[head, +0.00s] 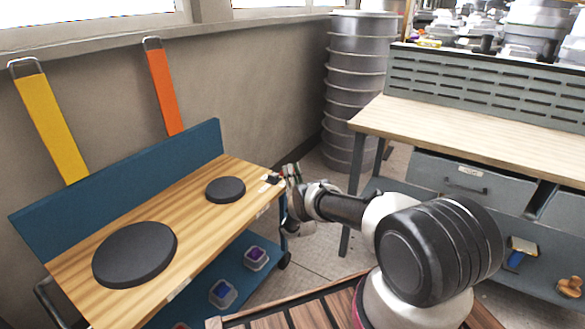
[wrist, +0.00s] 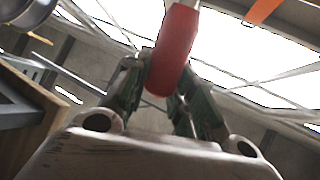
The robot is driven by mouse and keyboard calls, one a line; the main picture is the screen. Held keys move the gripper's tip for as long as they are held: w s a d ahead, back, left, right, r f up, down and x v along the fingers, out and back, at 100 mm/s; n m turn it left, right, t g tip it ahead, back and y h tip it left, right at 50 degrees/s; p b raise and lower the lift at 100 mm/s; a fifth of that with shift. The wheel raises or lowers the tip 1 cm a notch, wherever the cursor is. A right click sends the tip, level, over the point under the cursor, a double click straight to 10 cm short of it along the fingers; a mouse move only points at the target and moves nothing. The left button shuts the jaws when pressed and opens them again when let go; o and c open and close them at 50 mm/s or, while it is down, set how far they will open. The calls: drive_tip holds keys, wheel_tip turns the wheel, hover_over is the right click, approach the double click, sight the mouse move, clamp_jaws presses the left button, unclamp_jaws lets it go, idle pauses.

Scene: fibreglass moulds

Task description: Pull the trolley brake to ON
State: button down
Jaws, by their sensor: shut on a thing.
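The trolley (head: 75,268) has a striped wooden top and a blue back board and stands at the left in the head view. At its right end a small dark brake mount (head: 273,179) sits beside pale labels, too small to read. My gripper (head: 288,173) is at this end. In the wrist view a red brake lever handle (wrist: 174,50) stands between the fingers of my gripper (wrist: 162,82), which is shut on it. I cannot tell the brake's setting.
Two black discs (head: 135,254) (head: 226,190) lie on the trolley top. Small containers (head: 222,293) sit on its blue lower shelf. A workbench (head: 470,130) with drawers stands at right, stacked grey drums (head: 352,95) behind. Yellow (head: 52,130) and orange (head: 164,92) strips are at the wall.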

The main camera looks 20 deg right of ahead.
drive_tip(key=shift+f+h, duration=0.15)
drive_tip(key=shift+h, duration=0.15)
drive_tip(key=c, duration=1.2)
unclamp_jaws()
drive_tip(key=shift+w, duration=0.1)
